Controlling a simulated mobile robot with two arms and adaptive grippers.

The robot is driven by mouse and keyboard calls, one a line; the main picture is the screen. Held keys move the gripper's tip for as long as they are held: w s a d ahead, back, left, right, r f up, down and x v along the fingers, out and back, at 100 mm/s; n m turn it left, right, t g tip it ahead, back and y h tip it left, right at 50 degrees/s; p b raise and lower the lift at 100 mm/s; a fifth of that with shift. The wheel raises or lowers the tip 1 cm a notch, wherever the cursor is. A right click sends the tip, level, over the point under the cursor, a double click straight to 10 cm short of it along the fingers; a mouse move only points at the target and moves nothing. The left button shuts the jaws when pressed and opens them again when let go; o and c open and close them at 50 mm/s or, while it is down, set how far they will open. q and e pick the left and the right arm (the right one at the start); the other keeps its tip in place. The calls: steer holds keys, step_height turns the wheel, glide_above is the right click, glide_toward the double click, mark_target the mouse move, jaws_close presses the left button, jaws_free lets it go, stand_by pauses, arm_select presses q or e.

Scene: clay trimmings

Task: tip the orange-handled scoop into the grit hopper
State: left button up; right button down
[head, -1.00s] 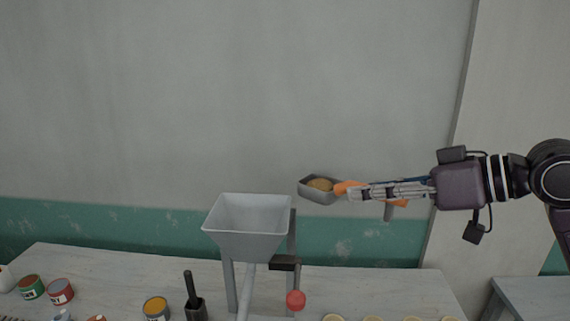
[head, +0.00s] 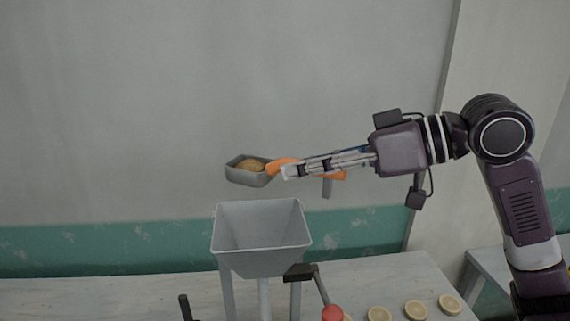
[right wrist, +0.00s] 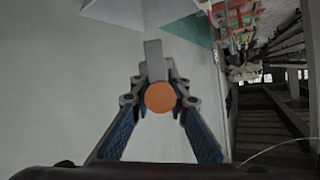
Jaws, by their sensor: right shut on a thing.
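The scoop (head: 236,174) has a grey metal pan with tan grit in it and an orange handle (head: 333,174). My right gripper (head: 288,171) is shut on the orange handle and holds the scoop roughly level in the air. In the right wrist view the round orange handle end (right wrist: 160,97) sits between the fingers. The grit hopper (head: 262,262) is a grey open-topped funnel on legs. The scoop pan is above the hopper's rim in the picture, toward its left side, and apart from it. My left gripper is not in view.
A crank with a red knob (head: 332,313) sticks out at the hopper's right. Several pale round discs (head: 415,310) lie on the table (head: 395,272) to the right. A dark handle (head: 186,307) stands at the left. The wall behind is bare.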

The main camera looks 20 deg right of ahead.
steer(key=shift+d+f, duration=0.2)
steer(key=shift+f, duration=0.05)
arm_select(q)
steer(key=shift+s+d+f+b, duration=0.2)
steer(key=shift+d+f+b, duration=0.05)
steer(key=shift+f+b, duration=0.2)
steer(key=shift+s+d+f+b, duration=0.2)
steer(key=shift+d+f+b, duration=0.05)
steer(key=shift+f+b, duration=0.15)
arm_select(e)
steer(key=d+f+m+y, duration=0.1)
steer(key=m+y, duration=0.1)
steer(key=m, duration=0.1)
steer(key=w+d+f+m+g+y, duration=0.1)
steer(key=m, duration=0.2)
steer(key=w+d+f+m+g+y, duration=0.1)
steer(key=f+m+y, duration=0.1)
steer(key=m, duration=0.2)
steer(key=shift+y, duration=0.3)
steer(key=shift+r, duration=0.1)
